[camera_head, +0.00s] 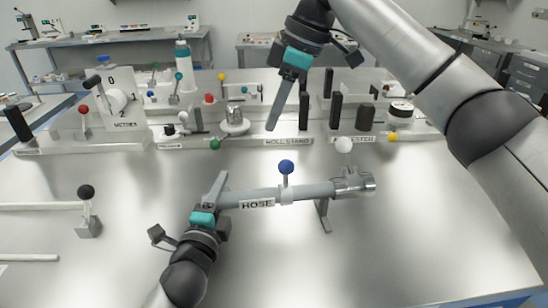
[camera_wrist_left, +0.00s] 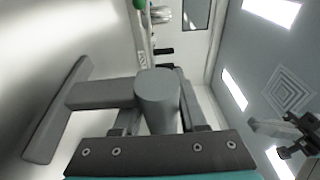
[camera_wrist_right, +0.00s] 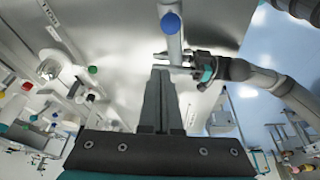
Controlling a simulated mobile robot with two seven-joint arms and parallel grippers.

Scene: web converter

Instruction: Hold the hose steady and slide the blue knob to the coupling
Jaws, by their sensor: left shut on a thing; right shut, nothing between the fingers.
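The grey hose (camera_head: 240,194), labelled HOSE, lies across the front of the table in the head view. The blue knob (camera_head: 286,167) stands on a collar around the hose, right of the label. It also shows in the right wrist view (camera_wrist_right: 170,22). The metal coupling (camera_head: 358,183) is at the hose's right end, apart from the blue knob. My left gripper (camera_head: 210,197) is shut on the hose's left end, whose round end (camera_wrist_left: 158,88) shows in the left wrist view. My right gripper (camera_head: 274,122) is shut and empty, above the table behind the hose.
A white-ball knob (camera_head: 344,145) rises by the coupling. A black-ball lever (camera_head: 86,192) stands at left. A row of stations, including the roll stand (camera_head: 288,141) and a tester, lines the back. The table front right of the coupling is clear.

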